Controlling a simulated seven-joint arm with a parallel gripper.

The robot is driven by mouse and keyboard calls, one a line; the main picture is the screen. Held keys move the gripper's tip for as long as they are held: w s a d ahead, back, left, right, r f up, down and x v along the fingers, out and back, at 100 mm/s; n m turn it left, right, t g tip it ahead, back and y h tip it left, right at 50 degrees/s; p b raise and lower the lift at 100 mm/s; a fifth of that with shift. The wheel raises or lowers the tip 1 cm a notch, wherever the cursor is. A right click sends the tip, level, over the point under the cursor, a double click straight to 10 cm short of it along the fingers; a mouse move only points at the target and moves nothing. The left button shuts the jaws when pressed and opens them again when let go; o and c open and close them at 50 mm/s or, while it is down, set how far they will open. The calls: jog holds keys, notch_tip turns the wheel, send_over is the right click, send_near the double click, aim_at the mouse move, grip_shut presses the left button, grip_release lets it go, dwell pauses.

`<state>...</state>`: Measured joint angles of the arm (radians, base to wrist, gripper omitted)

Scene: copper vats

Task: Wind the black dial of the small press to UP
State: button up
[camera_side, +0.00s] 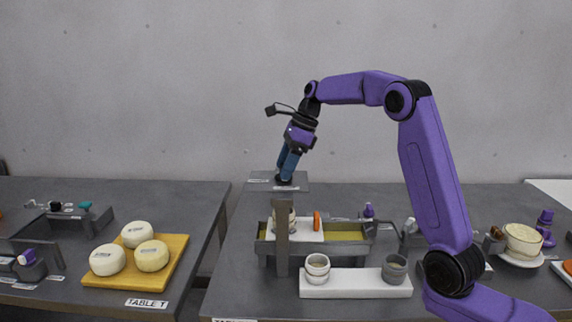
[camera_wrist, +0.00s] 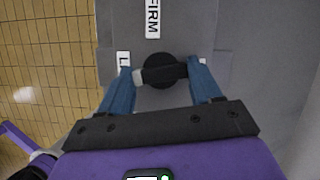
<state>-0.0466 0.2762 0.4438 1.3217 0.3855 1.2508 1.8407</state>
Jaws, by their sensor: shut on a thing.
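The black dial (camera_wrist: 158,62) is round with a raised bar and sits on a grey plate (camera_wrist: 185,15). A label reading FIRM (camera_wrist: 152,18) lies above it in the wrist view. A label starting with L (camera_wrist: 123,60) is at its left, and one at its right is mostly hidden by a finger. No UP label can be read. The bar lies nearly level, with a pale end at left. In the side view my gripper (camera_side: 286,170) points down at the dial at the back of the table.
In front stand a tray with an olive inside (camera_side: 345,248), a grey post (camera_side: 282,240) and a white board (camera_side: 345,284) with two cups. At left, a yellow board (camera_side: 165,275) holds white rounds.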

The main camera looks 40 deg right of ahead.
jog(key=shift+n, duration=0.3)
jog(key=n+g, duration=0.1)
jog(key=n, duration=0.3)
jog(key=n+g, duration=0.1)
jog(key=n, duration=0.1)
jog(key=shift+w+d+g+y, duration=0.1)
jog(key=shift+w+g+y, duration=0.2)
jog(key=shift+y, duration=0.1)
jog(key=n+g, duration=0.1)
jog(key=n, duration=0.2)
jog(key=n+g+h, duration=0.1)
jog(key=n, duration=0.3)
jog(key=shift+w, duration=0.1)
jog(key=shift+g, duration=0.3)
jog(key=o, duration=1.1)
jog(key=shift+c, duration=0.2)
